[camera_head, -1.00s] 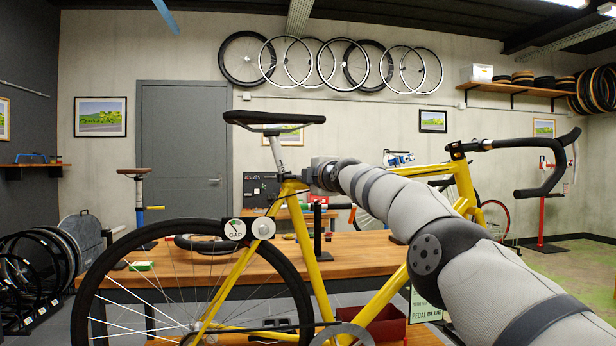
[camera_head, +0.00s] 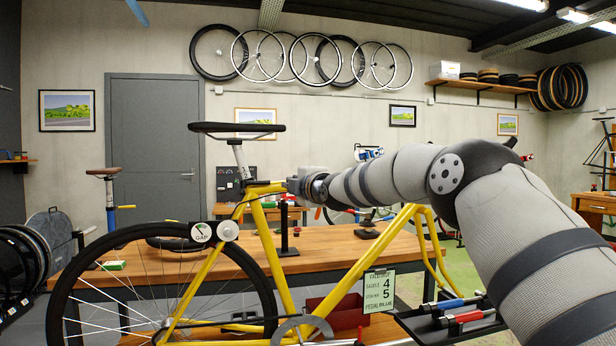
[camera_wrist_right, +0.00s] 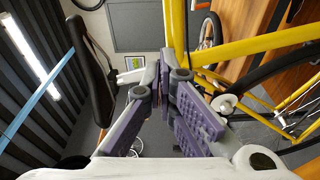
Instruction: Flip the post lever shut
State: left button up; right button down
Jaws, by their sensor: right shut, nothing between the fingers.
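The yellow bicycle (camera_head: 330,290) stands in front of the workbench. Its black saddle (camera_head: 236,128) sits on a silver seat post (camera_head: 241,158). The saddle also shows at the left of the wrist view (camera_wrist_right: 97,75), beside the yellow frame tubes (camera_wrist_right: 245,50). My right gripper (camera_head: 263,184) is at the seat-post clamp, where the post enters the frame. In the wrist view its purple-padded fingers (camera_wrist_right: 167,80) are together with nothing between them. I cannot make out the post lever; the fingers cover the clamp area. My left gripper is in neither view.
A wooden workbench (camera_head: 150,270) lies behind the bicycle. A card (camera_head: 379,290) reading saddle 4, pedal blue hangs by the frame. Red and blue-handled tools (camera_head: 465,318) lie on a dark tray at lower right.

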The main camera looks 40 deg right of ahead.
jog(key=shift+s+d+f, duration=0.1)
jog(key=shift+s+d, duration=0.2)
jog(key=shift+s, duration=0.35)
jog(key=shift+s+d, duration=0.25)
jog(key=shift+s, duration=0.4)
